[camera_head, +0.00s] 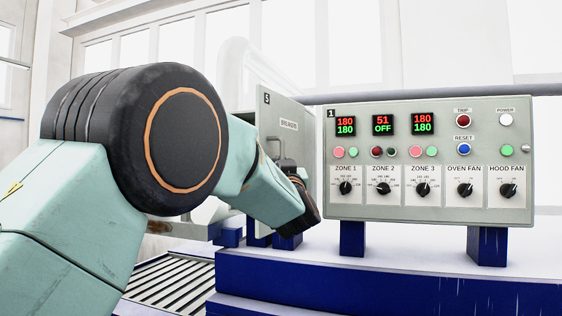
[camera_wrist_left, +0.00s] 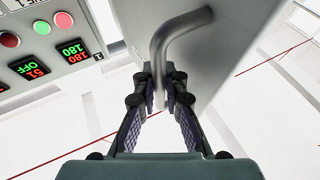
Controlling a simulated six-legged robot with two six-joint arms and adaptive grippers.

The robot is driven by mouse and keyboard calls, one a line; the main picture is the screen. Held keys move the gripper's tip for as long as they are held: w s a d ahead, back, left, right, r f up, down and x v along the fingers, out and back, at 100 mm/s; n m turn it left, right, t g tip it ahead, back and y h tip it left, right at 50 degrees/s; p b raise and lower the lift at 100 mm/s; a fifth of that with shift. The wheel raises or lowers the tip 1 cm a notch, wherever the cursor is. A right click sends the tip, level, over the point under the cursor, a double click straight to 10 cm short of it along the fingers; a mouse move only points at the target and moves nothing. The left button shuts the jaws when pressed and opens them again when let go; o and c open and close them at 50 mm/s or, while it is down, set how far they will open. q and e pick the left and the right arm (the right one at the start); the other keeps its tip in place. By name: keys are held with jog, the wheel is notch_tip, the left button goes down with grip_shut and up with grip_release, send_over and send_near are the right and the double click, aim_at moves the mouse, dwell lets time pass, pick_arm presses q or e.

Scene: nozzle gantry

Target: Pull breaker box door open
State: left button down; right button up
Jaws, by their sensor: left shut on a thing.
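The breaker box door (camera_head: 287,110) is a grey-green panel with a "BREAKERS" label and a number 5 tag, left of the control panel in the head view. It stands at a steep angle to me; how far it is open I cannot tell. Its bent grey bar handle (camera_wrist_left: 176,36) crosses the upper middle of the wrist view. My left gripper (camera_wrist_left: 161,80) is shut on the lower end of the handle, one finger on each side. In the head view my left arm hides much of the box and the fingertips. My right gripper is not in view.
A control panel (camera_head: 428,205) with red and green displays, lamps and knobs stands close to the right of the door on blue feet. A blue base (camera_head: 370,285) lies below it. A roller conveyor (camera_head: 165,285) runs at lower left.

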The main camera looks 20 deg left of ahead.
pick_arm(q)
jog(key=shift+d+f+y, duration=0.1)
jog(key=shift+d+y, duration=0.15)
jog(key=shift+y, duration=0.05)
jog(key=shift+d, duration=0.2)
jog(key=c, duration=1.8)
grip_release()
jog(key=shift+a, duration=0.1)
jog(key=o, duration=0.4)
jog(key=shift+s+d+r, duration=0.2)
jog(key=shift+d+r, duration=0.05)
jog(key=shift+d, duration=0.15)
jog(key=v, duration=0.7)
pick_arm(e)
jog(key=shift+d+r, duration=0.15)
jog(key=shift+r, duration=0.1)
pick_arm(q)
jog(key=shift+s+d, duration=0.2)
jog(key=shift+d, duration=0.05)
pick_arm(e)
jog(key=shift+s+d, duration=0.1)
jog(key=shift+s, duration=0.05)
